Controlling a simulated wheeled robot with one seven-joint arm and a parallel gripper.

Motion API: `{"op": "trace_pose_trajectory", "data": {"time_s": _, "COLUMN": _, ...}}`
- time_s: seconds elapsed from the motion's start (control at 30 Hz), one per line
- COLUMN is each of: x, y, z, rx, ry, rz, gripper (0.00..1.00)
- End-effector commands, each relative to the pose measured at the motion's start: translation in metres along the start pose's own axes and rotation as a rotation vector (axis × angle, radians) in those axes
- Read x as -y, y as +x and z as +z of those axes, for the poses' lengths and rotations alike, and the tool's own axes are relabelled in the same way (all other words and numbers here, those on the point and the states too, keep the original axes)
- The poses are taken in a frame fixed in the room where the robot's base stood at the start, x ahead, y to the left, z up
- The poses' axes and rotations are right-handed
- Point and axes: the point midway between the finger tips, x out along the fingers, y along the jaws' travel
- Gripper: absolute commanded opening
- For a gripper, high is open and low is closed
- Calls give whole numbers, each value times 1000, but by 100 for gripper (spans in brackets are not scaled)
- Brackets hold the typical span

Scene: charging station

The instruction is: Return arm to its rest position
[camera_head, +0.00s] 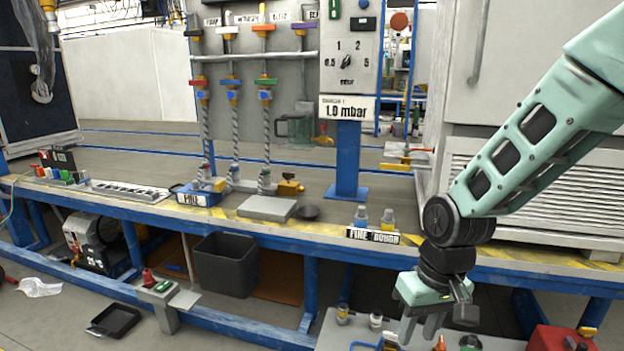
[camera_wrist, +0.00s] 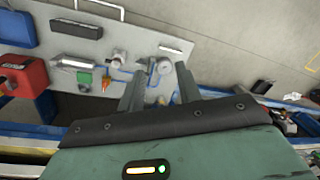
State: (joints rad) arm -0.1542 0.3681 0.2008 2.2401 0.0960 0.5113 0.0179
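My arm (camera_head: 535,140) is mint green with dark joints and reaches in from the upper right of the head view. It bends down at a dark elbow-like joint above the front edge of the bench. My gripper (camera_head: 422,328) points downward in front of the bench. In the wrist view my gripper (camera_wrist: 156,82) has its two grey fingers spread apart. Nothing shows held between them. In the head view the fingertips hang over a low grey board with small parts and do not visibly touch it.
A blue-framed workbench (camera_head: 290,238) runs across the head view with hoses, valves and a pressure panel (camera_head: 350,55). The grey board (camera_wrist: 190,47) carries several small fittings. A red box (camera_head: 560,339) stands at lower right, and a dark bin (camera_head: 227,265) sits under the bench.

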Motion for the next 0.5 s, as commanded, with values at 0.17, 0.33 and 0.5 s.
{"op": "trace_pose_trajectory", "data": {"time_s": 0.17, "x": 57, "y": -38, "z": 69, "rx": 8, "ry": -191, "rz": 11, "gripper": 35}}
{"op": "trace_pose_trajectory", "data": {"time_s": 0.33, "x": 79, "y": -55, "z": 121, "rx": 16, "ry": -318, "rz": 35, "gripper": 35}}
{"op": "trace_pose_trajectory", "data": {"time_s": 0.5, "x": 87, "y": -64, "z": 164, "rx": 18, "ry": -419, "rz": 65, "gripper": 35}}
